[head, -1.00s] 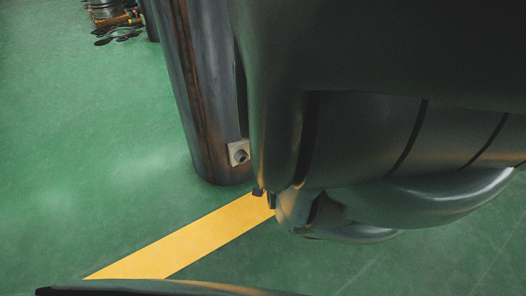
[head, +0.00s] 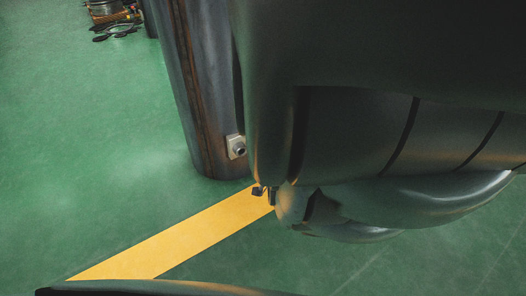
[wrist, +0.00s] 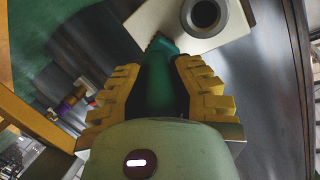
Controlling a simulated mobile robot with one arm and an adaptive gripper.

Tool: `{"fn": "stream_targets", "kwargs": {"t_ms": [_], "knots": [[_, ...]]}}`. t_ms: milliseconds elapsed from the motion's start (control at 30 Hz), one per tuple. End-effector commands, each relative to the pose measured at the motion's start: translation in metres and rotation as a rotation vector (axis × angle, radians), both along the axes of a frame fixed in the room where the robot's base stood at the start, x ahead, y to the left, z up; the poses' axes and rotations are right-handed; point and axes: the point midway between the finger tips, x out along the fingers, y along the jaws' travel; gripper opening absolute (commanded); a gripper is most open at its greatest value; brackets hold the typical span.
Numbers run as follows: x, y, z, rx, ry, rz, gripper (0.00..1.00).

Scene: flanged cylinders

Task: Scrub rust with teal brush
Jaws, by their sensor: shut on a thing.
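My gripper (wrist: 158,78) has yellow ribbed fingers, shut on the teal brush (wrist: 160,88) in the wrist view. The brush's far end points toward a pale square plate (wrist: 232,38) with a round hollow fitting, on a dark metal surface. Whether the brush touches the plate or metal I cannot tell. In the head view a dark upright cylinder (head: 208,125) has a rust-brown streak (head: 184,75) down its side. The square plate (head: 236,147) sits low on this cylinder. My arm hides the cylinder's right side; the brush is not discernible there.
A yellow floor stripe (head: 175,240) runs along the green floor (head: 90,150) below the cylinder. A wooden crate with coiled dark items (head: 112,20) stands at the far upper left. The floor on the left is clear.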

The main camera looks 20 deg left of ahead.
Motion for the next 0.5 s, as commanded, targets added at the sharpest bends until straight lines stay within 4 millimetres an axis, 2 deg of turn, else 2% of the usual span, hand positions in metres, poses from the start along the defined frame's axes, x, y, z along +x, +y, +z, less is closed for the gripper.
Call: {"fn": "stream_targets", "kwargs": {"t_ms": [33,233,500], "knots": [[0.000,0.001,-0.008,0.001,-0.001,0.002,0.00],[-0.001,0.000,-0.025,0.000,0.000,0.001,0.00],[-0.001,-0.001,-0.024,0.001,-0.001,0.000,0.00]]}}
